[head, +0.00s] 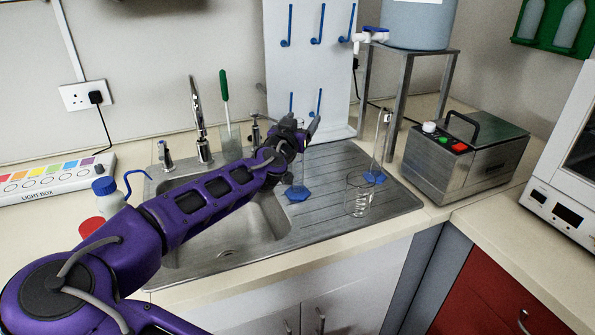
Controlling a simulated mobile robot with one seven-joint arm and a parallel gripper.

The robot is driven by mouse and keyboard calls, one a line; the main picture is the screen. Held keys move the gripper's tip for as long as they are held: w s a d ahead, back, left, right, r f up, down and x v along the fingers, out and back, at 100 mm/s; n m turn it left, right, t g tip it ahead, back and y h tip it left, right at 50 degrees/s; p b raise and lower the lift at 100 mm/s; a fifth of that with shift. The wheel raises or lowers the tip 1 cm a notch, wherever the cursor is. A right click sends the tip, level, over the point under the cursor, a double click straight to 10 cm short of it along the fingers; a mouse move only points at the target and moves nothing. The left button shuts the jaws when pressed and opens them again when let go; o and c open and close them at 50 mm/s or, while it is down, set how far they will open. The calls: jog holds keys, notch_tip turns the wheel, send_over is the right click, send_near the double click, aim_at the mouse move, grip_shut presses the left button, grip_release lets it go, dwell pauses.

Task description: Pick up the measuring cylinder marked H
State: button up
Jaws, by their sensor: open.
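A clear measuring cylinder with a blue base (298,194) stands upright on the ribbed draining board. My gripper (303,127) is open at its upper part and hides some of it; I cannot tell whether the glass is between the fingers. A second clear measuring cylinder (380,145), also with a blue base, stands further right, near the metal stand. No letter H is readable on either cylinder.
A glass beaker (359,195) stands on the draining board (325,222) near its front. The sink (225,235) and tap (200,125) are to the left. A pegboard (335,70) rises behind. A metal stand (408,62) and water bath (465,165) are at the right.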

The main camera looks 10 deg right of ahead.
grip_shut()
dwell(1.4)
